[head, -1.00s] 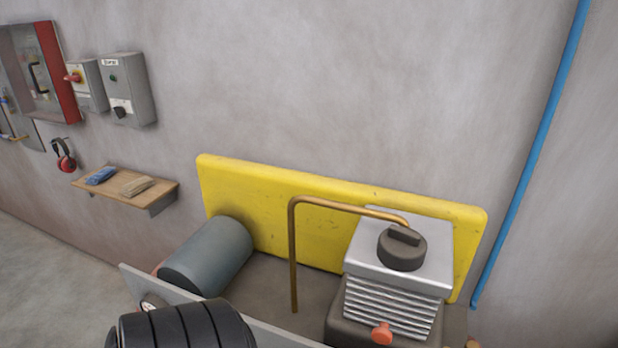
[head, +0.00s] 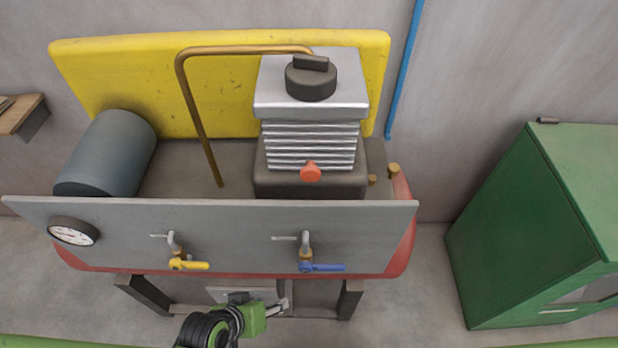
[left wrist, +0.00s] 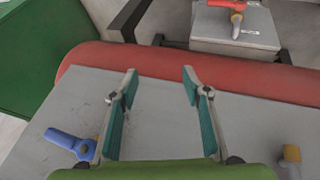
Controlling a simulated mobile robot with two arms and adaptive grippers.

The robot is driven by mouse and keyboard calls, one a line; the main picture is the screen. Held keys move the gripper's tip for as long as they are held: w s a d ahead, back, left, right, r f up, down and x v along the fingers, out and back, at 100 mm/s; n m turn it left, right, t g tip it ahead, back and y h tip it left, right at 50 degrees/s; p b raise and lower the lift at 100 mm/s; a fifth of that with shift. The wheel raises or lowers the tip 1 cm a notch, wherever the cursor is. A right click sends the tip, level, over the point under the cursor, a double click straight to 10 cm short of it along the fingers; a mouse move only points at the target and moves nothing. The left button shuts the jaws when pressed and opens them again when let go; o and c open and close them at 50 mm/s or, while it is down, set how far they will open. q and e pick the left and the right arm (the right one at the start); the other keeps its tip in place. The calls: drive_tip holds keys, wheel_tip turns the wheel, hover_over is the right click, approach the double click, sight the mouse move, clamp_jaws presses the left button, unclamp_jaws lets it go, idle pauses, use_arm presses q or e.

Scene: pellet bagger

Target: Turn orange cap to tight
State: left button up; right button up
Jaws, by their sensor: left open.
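The orange cap (head: 310,172) sits low on the front of the compressor block (head: 310,145), behind the upper edge of the grey panel (head: 130,222). My left gripper (head: 283,302) is low in front of the machine, below the panel and well apart from the cap. In the left wrist view, its two fingers (left wrist: 159,80) are spread with nothing between them. The cap does not show in that view. My right gripper is in neither view.
The panel carries a gauge (head: 74,231), a yellow valve handle (head: 188,264) and a blue one (head: 322,267). A bent copper pipe (head: 197,110) rises left of the block. A green cabinet (head: 530,220) stands right. A grey box (left wrist: 238,35) with a red-handled valve shows in the wrist view.

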sight(310, 177)
use_arm(q)
drive_tip(key=w+d+r+n+t+h, duration=0.1)
drive_tip(key=d+r+n+t+h, duration=0.15)
drive_tip(key=d+r, duration=0.55)
drive_tip(key=w+d+r+n+t+h, duration=0.1)
drive_tip(key=d+r+n+t+h, duration=0.25)
drive_tip(key=r, duration=0.65)
wheel_tip(310, 177, up, 15)
drive_tip(key=d+n+t+b, duration=0.15)
drive_tip(key=n+t, duration=0.45)
drive_tip(key=n, duration=1)
drive_tip(key=w+a+f+n+y, duration=0.15)
drive_tip(key=a+n+y, duration=0.45)
drive_tip(key=n, duration=0.9)
drive_tip(key=shift+t+y, duration=0.3)
drive_tip(key=shift+y, duration=0.1)
drive_tip(key=w+d+p, duration=0.1)
drive_tip(key=w, duration=0.2)
drive_tip(key=w+d+p, duration=0.1)
drive_tip(key=w+p, duration=0.1)
drive_tip(key=w, duration=0.2)
drive_tip(key=w+d+p, duration=0.1)
drive_tip(key=w+p, duration=0.1)
drive_tip(key=w, duration=0.2)
drive_tip(key=shift+w+f, duration=0.15)
drive_tip(key=shift+w, duration=0.05)
drive_tip(key=shift+w+d+f+p, duration=0.15)
drive_tip(key=shift+w+p, duration=0.2)
drive_tip(key=shift+w, duration=0.2)
